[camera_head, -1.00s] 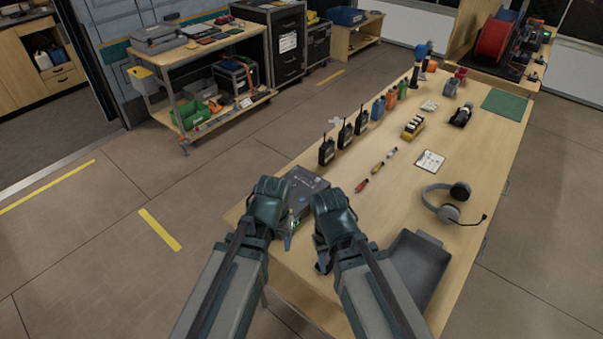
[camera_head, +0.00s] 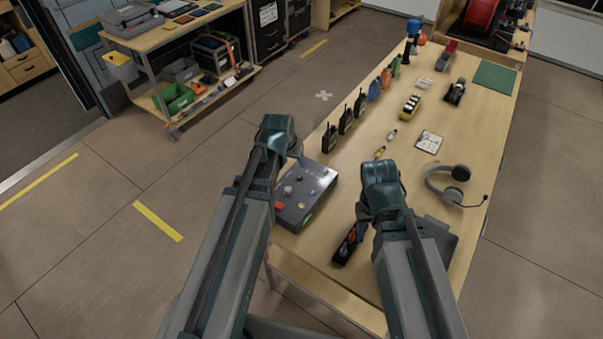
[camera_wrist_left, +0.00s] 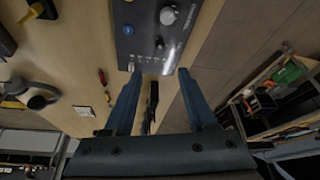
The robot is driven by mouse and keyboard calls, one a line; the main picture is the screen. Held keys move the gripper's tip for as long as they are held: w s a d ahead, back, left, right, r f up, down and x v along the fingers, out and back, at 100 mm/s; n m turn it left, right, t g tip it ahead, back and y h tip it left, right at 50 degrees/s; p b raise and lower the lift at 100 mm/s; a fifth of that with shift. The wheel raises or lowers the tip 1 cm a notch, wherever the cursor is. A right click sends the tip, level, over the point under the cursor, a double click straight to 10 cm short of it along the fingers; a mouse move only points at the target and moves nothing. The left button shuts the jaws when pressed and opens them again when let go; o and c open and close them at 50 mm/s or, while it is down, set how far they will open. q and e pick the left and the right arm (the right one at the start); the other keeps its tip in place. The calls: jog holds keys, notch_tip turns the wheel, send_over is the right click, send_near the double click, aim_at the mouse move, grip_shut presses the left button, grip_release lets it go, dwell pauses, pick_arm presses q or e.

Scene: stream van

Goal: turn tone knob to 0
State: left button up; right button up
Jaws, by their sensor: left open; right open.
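A dark grey control box (camera_head: 322,178) with several small knobs lies near the table's left edge. In the head view its top carries a pale knob (camera_head: 288,190), a blue one and a yellow one. In the left wrist view the box panel (camera_wrist_left: 145,48) shows a large grey knob (camera_wrist_left: 167,15), a blue button (camera_wrist_left: 127,31) and a small dark knob (camera_wrist_left: 160,44). No label is readable, so I cannot tell which is the tone knob. My left gripper (camera_wrist_left: 159,74) is open and empty at the panel's edge. My right gripper (camera_head: 368,218) is open, right of the box.
A black and red handheld item (camera_head: 347,243) lies by my right gripper. A grey tray (camera_head: 440,236) is partly hidden behind my right arm. Radios (camera_head: 345,120) stand beyond the box; a headset (camera_head: 450,185) lies at the right.

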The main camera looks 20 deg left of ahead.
aim_at(299, 177)
pick_arm(q)
jog(key=b+x, duration=1.2)
jog(key=x, duration=0.1)
jog(key=shift+f, duration=0.35)
pick_arm(e)
notch_tip(299, 177, down, 13)
jog(key=shift+r, duration=0.1)
jog(key=shift+r, duration=0.1)
pick_arm(q)
grip_shut()
